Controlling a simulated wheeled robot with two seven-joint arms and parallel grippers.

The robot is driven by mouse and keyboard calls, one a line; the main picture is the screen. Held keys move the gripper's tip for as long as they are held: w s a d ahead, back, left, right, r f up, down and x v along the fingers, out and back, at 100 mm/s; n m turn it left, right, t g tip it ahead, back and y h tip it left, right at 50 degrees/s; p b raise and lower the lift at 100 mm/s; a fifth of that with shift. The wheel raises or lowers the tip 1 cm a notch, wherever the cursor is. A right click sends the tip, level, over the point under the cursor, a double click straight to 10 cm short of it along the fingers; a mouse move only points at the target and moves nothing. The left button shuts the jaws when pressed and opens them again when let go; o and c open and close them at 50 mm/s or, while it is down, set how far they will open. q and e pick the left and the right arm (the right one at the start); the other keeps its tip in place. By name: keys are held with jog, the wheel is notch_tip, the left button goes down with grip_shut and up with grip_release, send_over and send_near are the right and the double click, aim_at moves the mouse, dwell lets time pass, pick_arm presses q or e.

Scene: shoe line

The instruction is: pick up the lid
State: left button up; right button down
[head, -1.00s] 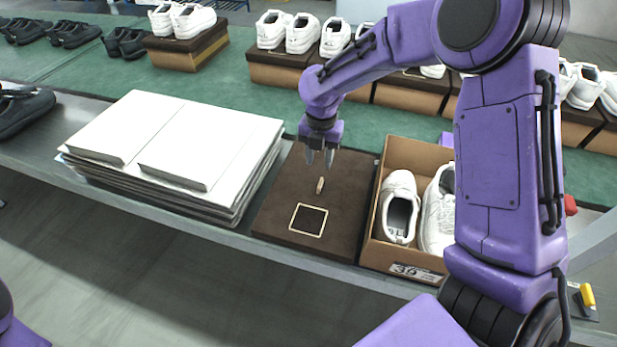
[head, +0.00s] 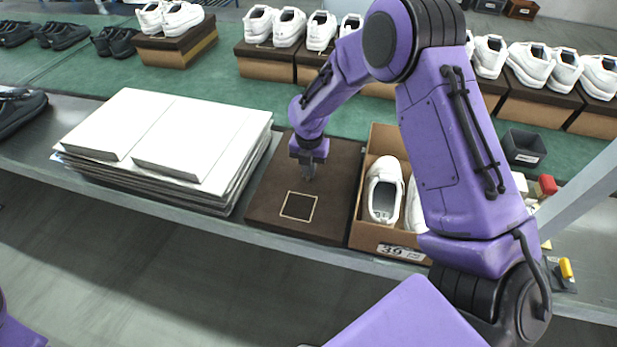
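The lid (head: 262,209) is a flat dark brown panel lying on the grey bench, with a pale square outline printed near its front. My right gripper (head: 308,177) points down at the middle of the lid, with its fingertips at or just above the surface. The small tan tab on the lid is hidden behind the fingers. The fingers look close together, but I cannot tell whether they are shut on the tab. An open cardboard box (head: 369,150) with white shoes (head: 383,190) stands right of the lid, partly behind my arm. My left gripper is out of view.
A stack of white and grey flat cartons (head: 165,140) stands close left of the lid. Behind runs a green belt (head: 230,98) with shoes on brown boxes. A dark bin (head: 523,148) and a yellow-handled tool (head: 566,268) are at the right.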

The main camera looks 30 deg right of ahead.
jog(key=shift+r, duration=0.1)
jog(key=shift+w+r, duration=0.15)
jog(key=shift+r, duration=0.15)
notch_tip(320, 180, up, 17)
dwell(0.5)
